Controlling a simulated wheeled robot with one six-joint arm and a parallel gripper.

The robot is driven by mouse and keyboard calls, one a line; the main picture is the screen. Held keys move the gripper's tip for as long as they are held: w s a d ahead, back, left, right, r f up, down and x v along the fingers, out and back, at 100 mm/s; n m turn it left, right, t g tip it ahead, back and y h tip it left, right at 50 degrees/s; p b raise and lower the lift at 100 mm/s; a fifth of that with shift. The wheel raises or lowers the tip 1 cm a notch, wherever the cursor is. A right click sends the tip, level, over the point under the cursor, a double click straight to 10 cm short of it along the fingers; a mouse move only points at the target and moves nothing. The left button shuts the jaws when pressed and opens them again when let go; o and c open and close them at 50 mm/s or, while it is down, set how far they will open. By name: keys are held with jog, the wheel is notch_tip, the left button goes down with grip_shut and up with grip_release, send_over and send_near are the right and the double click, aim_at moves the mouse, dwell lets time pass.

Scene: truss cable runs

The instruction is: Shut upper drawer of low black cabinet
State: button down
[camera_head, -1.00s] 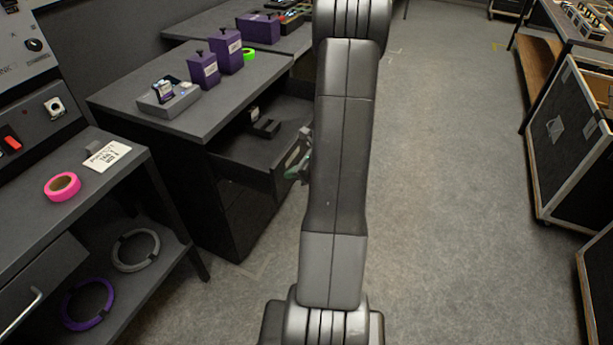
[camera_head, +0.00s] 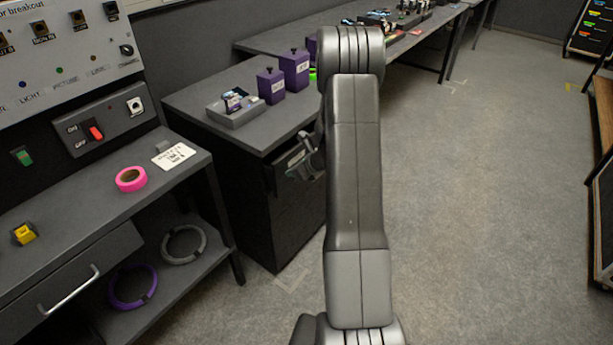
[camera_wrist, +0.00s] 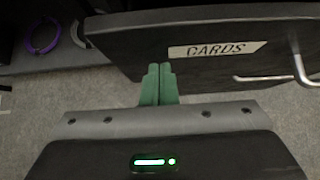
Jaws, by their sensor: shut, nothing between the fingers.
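The low black cabinet (camera_head: 228,133) stands left of my arm in the head view. Its upper drawer (camera_head: 279,178) shows only a narrow part beside my gripper; my arm hides the rest, so I cannot tell exactly how far it stands out. In the wrist view a dark drawer front (camera_wrist: 210,62) bears a "CARDS" label (camera_wrist: 217,49) and a metal bar handle (camera_wrist: 300,72) at right. My gripper (camera_wrist: 159,68) is shut and empty, its green fingertips at the edge of that front; contact is unclear. My gripper (camera_head: 301,160) also shows at the drawer in the head view.
Purple boxes (camera_head: 271,86) and a grey tray (camera_head: 236,112) sit on the cabinet top. A workbench (camera_head: 90,215) with pink tape (camera_head: 131,179) stands at left, rings on its lower shelf (camera_head: 205,262). Open floor (camera_head: 475,210) lies to the right.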

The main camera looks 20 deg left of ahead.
jog(key=a, duration=0.1)
jog(key=w+a, duration=0.1)
jog(key=a, duration=0.1)
jog(key=a+p, duration=0.1)
jog(key=shift+w+a, duration=0.25)
jog(key=shift+a, duration=0.05)
jog(key=shift+w+a+r, duration=0.1)
jog(key=shift+a+r, duration=0.05)
jog(key=shift+a, duration=0.05)
jog(key=shift+a+r, duration=0.1)
jog(key=shift+d, duration=0.2)
jog(key=s+d, duration=0.1)
jog(key=d, duration=0.3)
send_near(286, 164)
jog(key=shift+s+d+f, duration=0.15)
jog(key=shift+d+f, duration=0.25)
jog(key=shift+d, duration=0.1)
jog(key=shift+s+d+f, duration=0.2)
jog(key=shift+d+f, duration=0.25)
jog(key=shift+d, duration=0.05)
